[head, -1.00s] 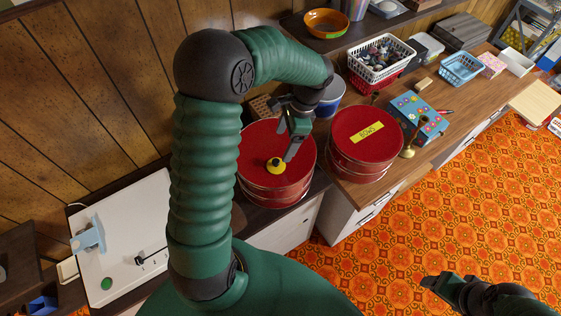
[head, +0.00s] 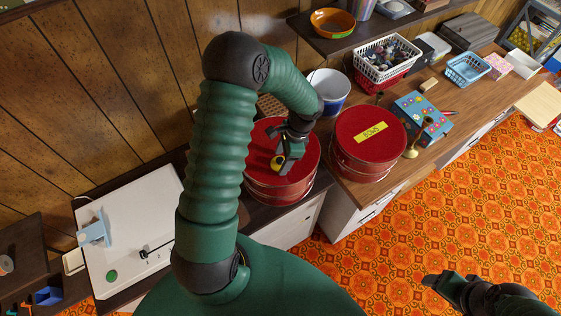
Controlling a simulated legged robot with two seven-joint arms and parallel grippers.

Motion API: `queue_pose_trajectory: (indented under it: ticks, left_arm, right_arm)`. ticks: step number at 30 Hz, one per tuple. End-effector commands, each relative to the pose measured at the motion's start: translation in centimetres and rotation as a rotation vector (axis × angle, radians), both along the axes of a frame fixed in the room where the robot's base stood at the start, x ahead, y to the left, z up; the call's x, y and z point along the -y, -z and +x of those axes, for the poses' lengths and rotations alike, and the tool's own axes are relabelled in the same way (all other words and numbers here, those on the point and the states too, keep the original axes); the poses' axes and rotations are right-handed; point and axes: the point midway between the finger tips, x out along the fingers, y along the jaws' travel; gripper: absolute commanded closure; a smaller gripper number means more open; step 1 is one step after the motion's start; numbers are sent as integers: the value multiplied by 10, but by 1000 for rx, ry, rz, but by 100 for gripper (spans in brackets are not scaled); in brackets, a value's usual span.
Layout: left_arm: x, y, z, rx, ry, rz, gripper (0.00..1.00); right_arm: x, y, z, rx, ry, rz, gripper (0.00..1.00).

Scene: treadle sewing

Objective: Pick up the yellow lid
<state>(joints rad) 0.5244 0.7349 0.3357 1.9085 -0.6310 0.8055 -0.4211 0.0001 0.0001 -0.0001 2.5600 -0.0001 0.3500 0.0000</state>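The small round yellow lid (head: 277,162) lies on top of the left red drum (head: 262,182) in the head view. It is partly hidden by my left gripper (head: 284,160), which reaches down over the drum from the upper right. Its fingers are at the lid, one on its far side and one on its near right side. I cannot tell whether they press on it. My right gripper (head: 432,281) is at the lower right over the orange floor, far from the lid, and its fingers are too small to read.
A second red drum (head: 366,150) with a yellow label stands close on the right. A white-and-blue bucket (head: 329,90) stands behind. A brass candlestick (head: 412,150) and a blue box (head: 421,112) are further right. A white board (head: 130,225) lies at the left.

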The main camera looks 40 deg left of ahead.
Motion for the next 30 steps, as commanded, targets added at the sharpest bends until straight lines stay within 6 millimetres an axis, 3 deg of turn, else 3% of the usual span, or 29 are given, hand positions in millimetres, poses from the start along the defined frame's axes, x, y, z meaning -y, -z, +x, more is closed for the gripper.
queue_pose_trajectory:
  ticks: [1,10,20,28,30]
  left_arm:
    - [0,0,0,0,0,0,47]
    - [0,0,0,0,0,0,84]
    - [0,-4,1,2,-1,0,84]
    - [0,-36,1,5,-2,0,84]
    - [11,-35,-11,1,2,0,84]
  right_arm:
    - [0,0,0,0,0,0,33]
    - [0,0,0,0,0,0,33]
    - [0,2,0,0,0,0,33]
    - [0,10,0,0,0,0,33]
    - [0,14,0,0,0,0,33]
